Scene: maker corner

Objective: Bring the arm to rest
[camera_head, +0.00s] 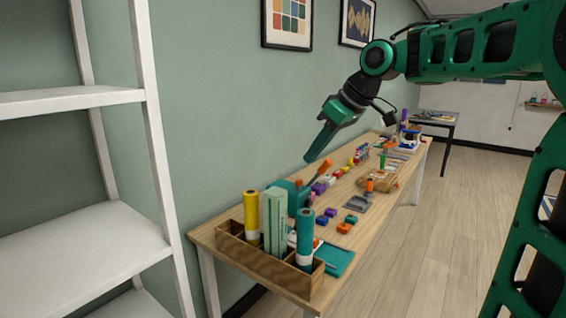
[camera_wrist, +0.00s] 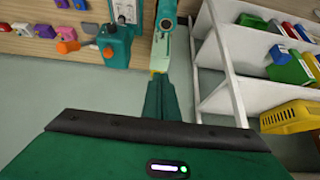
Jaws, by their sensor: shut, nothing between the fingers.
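My green arm reaches in from the right in the head view. My gripper (camera_head: 319,142) hangs in the air above the back edge of the long wooden table (camera_head: 270,210), close to the green wall. Its fingers are together and hold nothing. In the wrist view my gripper (camera_wrist: 162,85) is seen from behind, its shut fingers pointing toward the table's end and the wall.
A wooden rack (camera_head: 262,262) with yellow, pale green and teal upright items stands at the table's near end. Small coloured blocks and tools cover the tabletop. A white shelf (camera_head: 75,255) stands at left; in the wrist view it holds a yellow basket (camera_wrist: 290,117). Floor (camera_head: 440,240) is clear at right.

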